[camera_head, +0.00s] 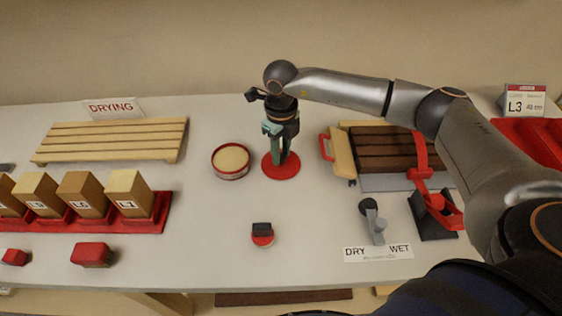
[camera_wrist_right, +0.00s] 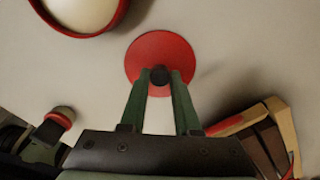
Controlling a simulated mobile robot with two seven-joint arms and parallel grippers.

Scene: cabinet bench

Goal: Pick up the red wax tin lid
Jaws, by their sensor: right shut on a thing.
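The red wax tin lid (camera_head: 281,171) is a flat red disc at the middle of the bench, right of the round tin. It also shows in the right wrist view (camera_wrist_right: 145,52), with a dark knob at its centre. My right gripper (camera_head: 281,157) points down over the lid. Its green fingers (camera_wrist_right: 160,78) are shut on the knob. I cannot tell whether the lid touches the bench or is slightly above it. The open red tin of pale wax (camera_head: 231,159) stands just left of the lid and apart from it. My left gripper is not in view.
A slatted drying rack (camera_head: 110,140) and a red tray of wooden blocks (camera_head: 158,222) are at left. A small red-and-black item (camera_head: 262,235) lies in front. Bench around the lid is clear.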

